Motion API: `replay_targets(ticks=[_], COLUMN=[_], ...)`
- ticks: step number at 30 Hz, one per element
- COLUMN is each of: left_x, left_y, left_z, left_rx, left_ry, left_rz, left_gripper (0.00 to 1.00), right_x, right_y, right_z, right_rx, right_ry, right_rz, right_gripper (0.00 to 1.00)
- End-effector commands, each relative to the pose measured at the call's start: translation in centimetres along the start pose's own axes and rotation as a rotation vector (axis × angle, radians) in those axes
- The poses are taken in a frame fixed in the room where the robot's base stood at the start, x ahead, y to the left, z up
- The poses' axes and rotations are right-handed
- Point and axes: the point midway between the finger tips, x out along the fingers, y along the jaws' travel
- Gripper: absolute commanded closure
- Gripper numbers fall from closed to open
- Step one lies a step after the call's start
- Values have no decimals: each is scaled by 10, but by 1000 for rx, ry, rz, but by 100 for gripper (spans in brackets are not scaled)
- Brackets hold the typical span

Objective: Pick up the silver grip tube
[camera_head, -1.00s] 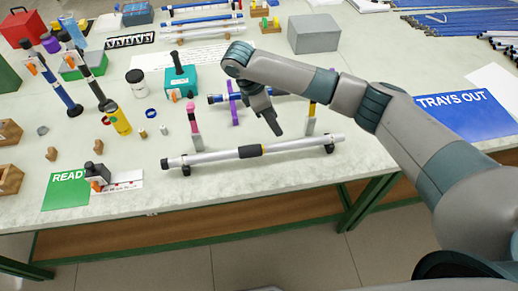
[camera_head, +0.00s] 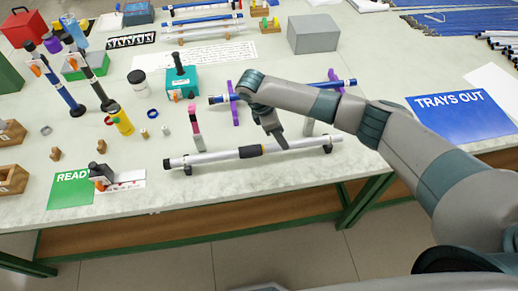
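My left gripper is not in view.
A blue-banded rod (camera_head: 218,99) lies on purple stands behind my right forearm. A pink-topped post (camera_head: 195,120) stands behind the tube. A green READY card (camera_head: 72,190) lies at the left, and a blue TRAYS OUT sheet (camera_head: 462,117) at the right. The table's front edge is close to the tube.

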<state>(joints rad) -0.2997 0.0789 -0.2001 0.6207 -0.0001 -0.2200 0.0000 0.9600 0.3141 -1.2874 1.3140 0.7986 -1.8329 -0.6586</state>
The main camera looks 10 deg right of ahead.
Motion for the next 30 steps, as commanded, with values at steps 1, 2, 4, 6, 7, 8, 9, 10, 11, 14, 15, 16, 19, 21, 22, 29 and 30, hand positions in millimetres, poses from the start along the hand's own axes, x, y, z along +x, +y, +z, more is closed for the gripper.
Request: replay_targets(ticks=[1,2,4,6,7,8,9,10,11,14,15,16,19,21,22,29,30], left_x=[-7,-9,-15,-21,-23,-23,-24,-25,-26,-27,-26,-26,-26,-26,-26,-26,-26], left_y=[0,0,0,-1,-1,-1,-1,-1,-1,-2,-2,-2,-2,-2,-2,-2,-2], left_z=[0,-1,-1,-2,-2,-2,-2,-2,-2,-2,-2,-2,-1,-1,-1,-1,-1], left_rx=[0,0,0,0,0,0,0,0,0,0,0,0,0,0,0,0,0], left_ry=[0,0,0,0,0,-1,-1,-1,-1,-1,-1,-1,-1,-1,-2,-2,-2], left_rz=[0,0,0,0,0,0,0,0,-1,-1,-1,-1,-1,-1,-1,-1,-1], left_gripper=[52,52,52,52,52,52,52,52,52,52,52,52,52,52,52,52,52], right_x=[2,4,11,20,24,29,33,36,39,44,46,46,46,46,46,46,46], right_y=[-1,-1,-2,-3,-4,-3,-3,-3,-3,-3,-3,-3,-3,-3,-3,-3,-3], right_z=[0,0,-2,-4,-4,-4,-5,-5,-5,-5,-5,-6,-6,-6,-6,-5,-5], right_rx=[0,0,-1,-1,-1,0,-1,0,0,0,-1,-1,-1,-1,-1,-1,-1], right_ry=[-2,-1,-3,-2,-2,-3,-2,-2,-2,-1,-1,-1,-1,-1,-1,-1,-1], right_rz=[-2,-2,-2,-3,-3,-3,-2,-3,-2,-1,-1,-1,0,0,0,0,0], right_gripper=[53,53,53,53,53,53,53,53,53,53,53,53,53,53,53,60,70])
